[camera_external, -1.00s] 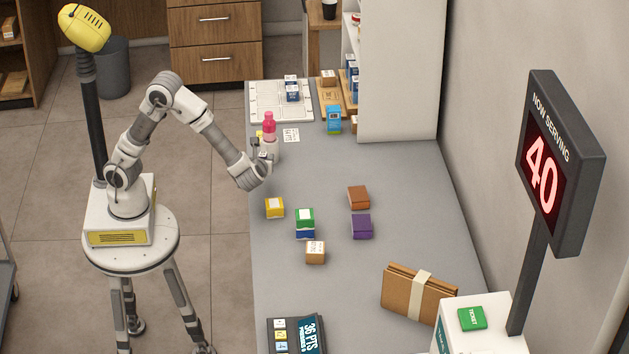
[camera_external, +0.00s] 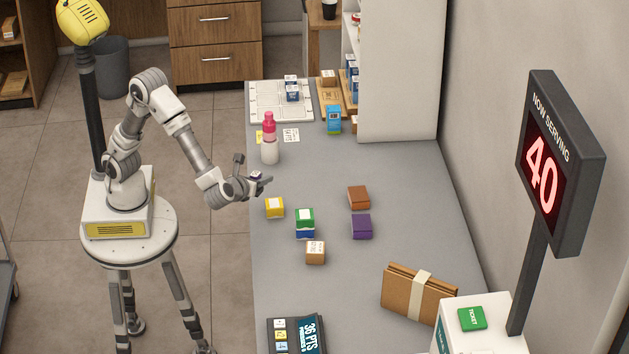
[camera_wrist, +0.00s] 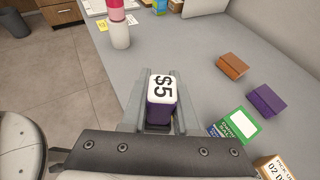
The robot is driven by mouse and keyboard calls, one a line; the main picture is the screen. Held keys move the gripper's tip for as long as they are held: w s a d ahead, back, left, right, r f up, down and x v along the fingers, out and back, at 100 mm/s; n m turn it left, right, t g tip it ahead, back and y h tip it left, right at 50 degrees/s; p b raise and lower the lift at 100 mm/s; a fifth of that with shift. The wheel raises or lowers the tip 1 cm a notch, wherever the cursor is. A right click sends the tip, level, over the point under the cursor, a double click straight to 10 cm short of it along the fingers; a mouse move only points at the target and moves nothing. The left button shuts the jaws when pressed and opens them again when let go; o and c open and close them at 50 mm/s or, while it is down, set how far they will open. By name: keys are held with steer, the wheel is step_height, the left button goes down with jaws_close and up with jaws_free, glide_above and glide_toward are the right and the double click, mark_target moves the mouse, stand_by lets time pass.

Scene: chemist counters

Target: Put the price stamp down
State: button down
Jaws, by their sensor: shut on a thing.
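The price stamp, a small block with a white face marked "$5" and a dark purple body, is between my gripper's fingers in the wrist view (camera_wrist: 161,87). In the external view it shows as a small white and purple spot (camera_external: 256,175). My gripper (camera_external: 252,173) is shut on it, near the counter's left edge, in front of the pink and white bottle. The stamp's height above the counter is hard to tell. The grey counter (camera_external: 400,260) lies to the right.
The pink and white bottle (camera_external: 269,140) stands just behind my gripper.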

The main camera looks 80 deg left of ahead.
steer(key=s+d+m+t+h, duration=0.15)
steer(key=d+m+h, duration=0.25)
steer(key=d, duration=0.5)
steer(key=s+d+m+t+h+b, duration=0.1)
steer(key=d+m+t+h, duration=0.25)
steer(key=d, duration=0.55)
steer(key=s+d+m+t+h, duration=0.1)
steer(key=d+m+h, duration=0.3)
steer(key=d, duration=0.5)
steer(key=b, duration=0.4)
glide_above(290, 270)
step_height(290, 270, down, 6)
steer(key=shift+f, duration=0.25)
steer(key=shift+f+b, duration=0.6)
steer(key=shift+f, duration=1.35)
steer(key=shift+f, duration=0.15)
steer(key=c, duration=0.7)
jaws_free()
